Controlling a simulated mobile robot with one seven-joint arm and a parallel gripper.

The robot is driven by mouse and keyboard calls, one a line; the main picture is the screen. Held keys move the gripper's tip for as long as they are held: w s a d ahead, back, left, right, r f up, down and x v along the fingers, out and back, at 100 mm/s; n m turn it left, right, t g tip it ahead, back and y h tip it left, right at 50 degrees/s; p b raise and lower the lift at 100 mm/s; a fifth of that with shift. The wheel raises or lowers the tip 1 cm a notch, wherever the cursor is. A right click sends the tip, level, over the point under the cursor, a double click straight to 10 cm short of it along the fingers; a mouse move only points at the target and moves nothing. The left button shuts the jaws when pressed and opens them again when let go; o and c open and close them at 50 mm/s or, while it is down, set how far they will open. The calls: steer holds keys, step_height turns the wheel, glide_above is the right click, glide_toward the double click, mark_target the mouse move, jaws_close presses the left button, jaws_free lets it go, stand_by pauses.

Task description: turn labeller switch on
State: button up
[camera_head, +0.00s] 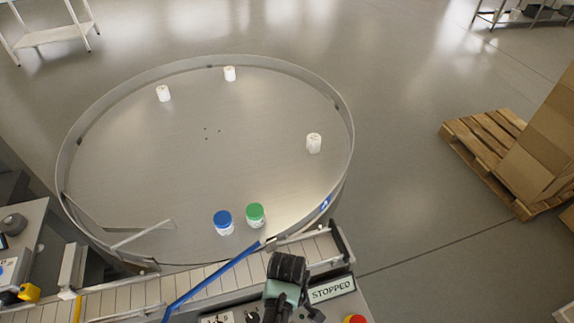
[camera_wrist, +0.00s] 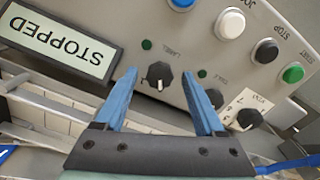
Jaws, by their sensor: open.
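In the wrist view, the labeller switch (camera_wrist: 158,75) is a black knob on a grey control panel (camera_wrist: 205,45), with printing that looks like LABEL beside it. A small dark green lamp (camera_wrist: 147,45) sits near it and does not look lit. My gripper (camera_wrist: 159,72) is open, with its two blue fingers on either side of the knob and a gap on both sides. Whether the fingertips are level with the knob in depth is hard to tell. In the head view my arm's end covers much of the panel and hides the switch.
A second black knob (camera_wrist: 215,98) is partly behind the right finger; a numbered dial (camera_wrist: 250,118) is beyond it. Blue, white, black and green (camera_wrist: 293,73) buttons line the panel. A display (camera_wrist: 58,45) reads STOPPED. A round table (camera_head: 200,170) holds several jars.

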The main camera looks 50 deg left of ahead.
jaws_close()
stand_by(0.3)
steer(key=shift+m, duration=0.3)
steer(key=m+p, duration=0.1)
steer(key=m, duration=0.4)
steer(key=shift+m+p, duration=0.3)
steer(key=shift+p, duration=0.1)
steer(key=m+p, duration=0.1)
steer(key=m, duration=0.4)
steer(key=shift+m, duration=0.3)
